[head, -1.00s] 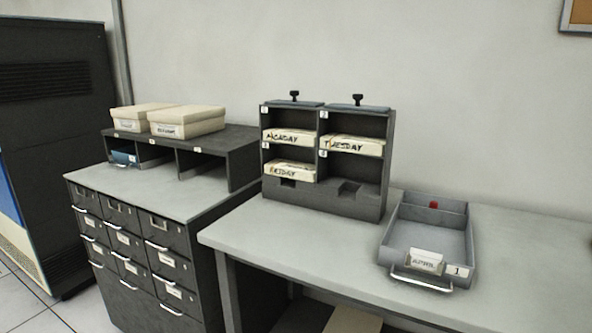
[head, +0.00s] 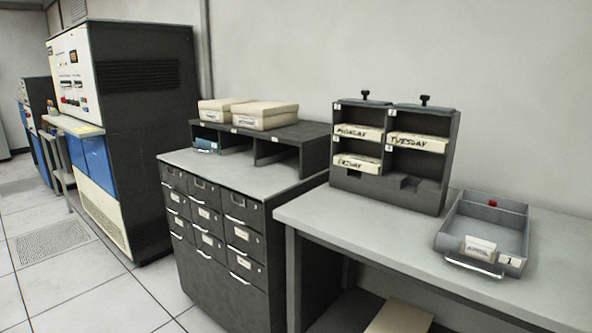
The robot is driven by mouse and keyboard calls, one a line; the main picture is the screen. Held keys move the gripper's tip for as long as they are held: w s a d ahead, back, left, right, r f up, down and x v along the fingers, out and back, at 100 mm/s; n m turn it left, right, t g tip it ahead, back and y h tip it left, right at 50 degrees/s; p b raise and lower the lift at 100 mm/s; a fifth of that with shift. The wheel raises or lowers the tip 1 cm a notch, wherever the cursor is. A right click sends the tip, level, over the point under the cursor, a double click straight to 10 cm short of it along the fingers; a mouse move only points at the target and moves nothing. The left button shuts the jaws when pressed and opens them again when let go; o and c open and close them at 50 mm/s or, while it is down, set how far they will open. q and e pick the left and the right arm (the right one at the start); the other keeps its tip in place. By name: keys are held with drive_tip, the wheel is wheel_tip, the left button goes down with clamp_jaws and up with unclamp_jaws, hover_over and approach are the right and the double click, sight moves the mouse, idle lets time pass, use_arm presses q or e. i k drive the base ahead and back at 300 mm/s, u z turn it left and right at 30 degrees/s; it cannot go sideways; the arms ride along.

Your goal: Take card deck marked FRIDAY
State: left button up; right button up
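The card deck marked FRIDAY (head: 357,163) is a cream block with dark lettering. It lies in the lower left compartment of a dark grey rack (head: 427,194) on the table. The deck marked MONDAY (head: 359,132) is in the compartment above it. The deck marked TUESDAY (head: 417,142) is in the upper right compartment. The lower right compartment looks empty. Neither of my grippers shows in the head view.
The rack stands on a grey table (head: 350,228) against the wall. A grey tray (head: 462,232) with a card labelled APRIL lies at its right. A drawer cabinet (head: 215,238) with a shelf and two cream boxes (head: 266,115) stands left. Open tiled floor lies at lower left.

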sight(372, 165)
drive_tip(key=u, duration=0.65)
drive_tip(key=k, duration=0.9)
drive_tip(key=u, duration=1.05)
drive_tip(key=i, duration=2)
drive_tip(key=z, duration=1.15)
drive_tip(key=i, duration=1.25)
drive_tip(key=z, duration=1.2)
